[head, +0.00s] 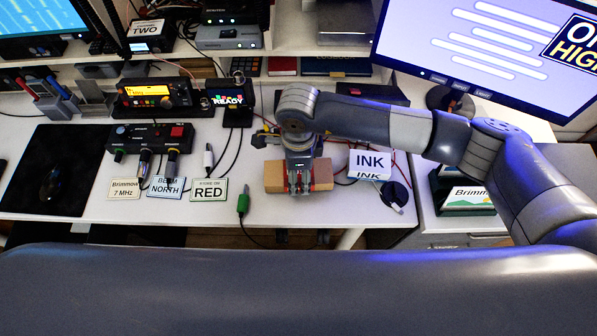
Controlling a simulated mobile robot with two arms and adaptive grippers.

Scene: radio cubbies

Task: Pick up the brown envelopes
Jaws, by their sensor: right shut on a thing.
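The brown envelopes (274,176) show as a small tan bundle near the front edge of the white desk. Brown shows on both sides of my right gripper (299,188), which covers the middle. My right arm comes in from the right, and its gripper points down and is shut on the bundle. I cannot tell whether the bundle is touching the desk. My left gripper is not in view.
An INK card (370,164) and a round black thing (394,193) are to the right. A green plug (243,203) with its cable and a RED card (209,190) are to the left. A radio (155,94) and a READY display (228,98) stand behind.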

